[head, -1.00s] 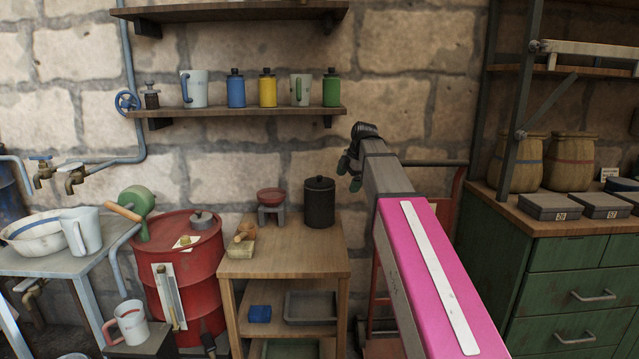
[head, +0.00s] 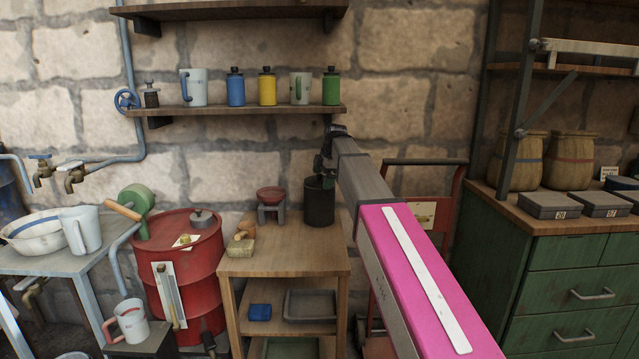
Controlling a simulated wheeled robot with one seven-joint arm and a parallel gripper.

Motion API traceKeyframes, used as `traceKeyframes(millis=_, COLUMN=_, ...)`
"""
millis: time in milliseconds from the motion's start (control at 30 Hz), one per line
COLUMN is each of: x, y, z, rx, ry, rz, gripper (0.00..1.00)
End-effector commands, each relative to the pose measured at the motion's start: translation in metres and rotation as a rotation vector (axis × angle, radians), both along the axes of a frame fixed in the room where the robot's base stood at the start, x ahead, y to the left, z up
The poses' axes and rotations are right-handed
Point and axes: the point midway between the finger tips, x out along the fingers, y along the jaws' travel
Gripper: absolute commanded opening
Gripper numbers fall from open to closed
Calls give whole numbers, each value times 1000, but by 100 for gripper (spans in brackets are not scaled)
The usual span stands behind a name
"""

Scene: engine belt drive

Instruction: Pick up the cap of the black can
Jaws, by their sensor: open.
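The black can (head: 319,206) stands upright on the small wooden table. Its cap (head: 312,182) is at the top, partly hidden behind my gripper. My gripper (head: 325,173) is open and pointed downward at the top of the can, its fingers over or beside the cap. The view does not show clearly whether the fingers touch the cap or straddle its knob.
The wooden table (head: 270,262) also carries a red dish on a grey stand (head: 270,197) and a brush-like item (head: 242,240) on its left. A wall shelf (head: 225,112) with mugs and bottles is above. A red drum (head: 180,262) stands left, a green cabinet (head: 555,285) right.

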Motion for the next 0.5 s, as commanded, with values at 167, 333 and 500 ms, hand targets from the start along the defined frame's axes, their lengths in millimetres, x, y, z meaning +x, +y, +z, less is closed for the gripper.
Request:
traceKeyframes(millis=167, x=1, y=2, z=-8, rx=0, ry=0, rz=0, gripper=100)
traceKeyframes(millis=333, x=1, y=2, z=-8, rx=0, ry=0, rz=0, gripper=87)
traceKeyframes(millis=500, x=1, y=2, z=-8, rx=0, ry=0, rz=0, gripper=58)
